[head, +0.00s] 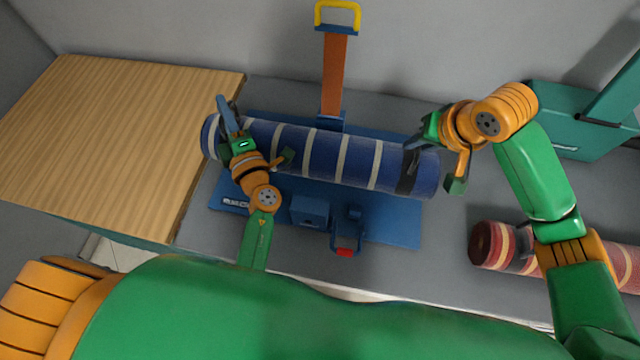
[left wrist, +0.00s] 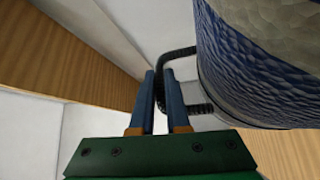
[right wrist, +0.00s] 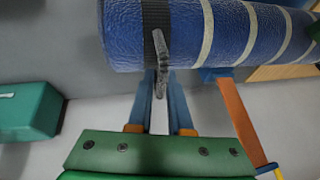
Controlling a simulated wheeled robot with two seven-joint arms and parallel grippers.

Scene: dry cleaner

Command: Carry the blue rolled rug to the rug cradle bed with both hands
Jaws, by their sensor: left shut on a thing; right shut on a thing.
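The blue rolled rug (head: 318,155) with white stripes lies level, left to right, over the blue rug cradle bed (head: 400,225). I cannot tell whether it touches the bed. My left gripper (head: 224,112) is at the rug's left end, shut on a black strap loop; the loop also shows in the left wrist view (left wrist: 178,54). My right gripper (head: 415,143) is at the right end, shut on a dark strap handle, clearer in the right wrist view (right wrist: 160,50). The rug hides the middle of the bed.
An orange strap arm (head: 334,75) with a yellow handle stands open behind the bed. A blue latch (head: 347,235) with a red tip is at its front. A wooden board (head: 110,140) is at left. A red striped roll (head: 495,245) and teal case (head: 560,105) are at right.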

